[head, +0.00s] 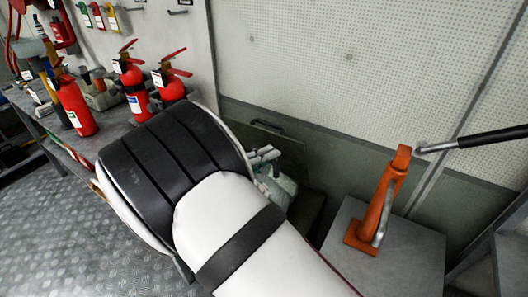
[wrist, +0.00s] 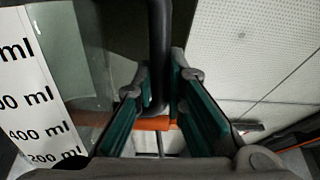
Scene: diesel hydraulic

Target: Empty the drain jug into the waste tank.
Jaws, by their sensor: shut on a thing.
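The drain jug (wrist: 88,65) shows at the left of the wrist view as a clear wall. It carries a white scale strip (wrist: 32,95) with black ml marks. Its dark handle (wrist: 158,45) runs down between the teal pads of my gripper (wrist: 160,85), which is shut on it. In the head view my gripper (head: 265,157) is mostly behind my arm, with a pale, partly hidden shape (head: 278,188) just below it that looks like the jug. I cannot make out any contents or the jug's exact tilt. I cannot identify the waste tank in either view.
An orange lever device (head: 380,205) with a long dark handle stands on a grey block (head: 408,262) at the right. Several red extinguishers (head: 75,105) stand on a cluttered bench (head: 115,118) at the left. A perforated wall panel (head: 350,85) is behind. The metal floor (head: 60,220) at lower left is clear.

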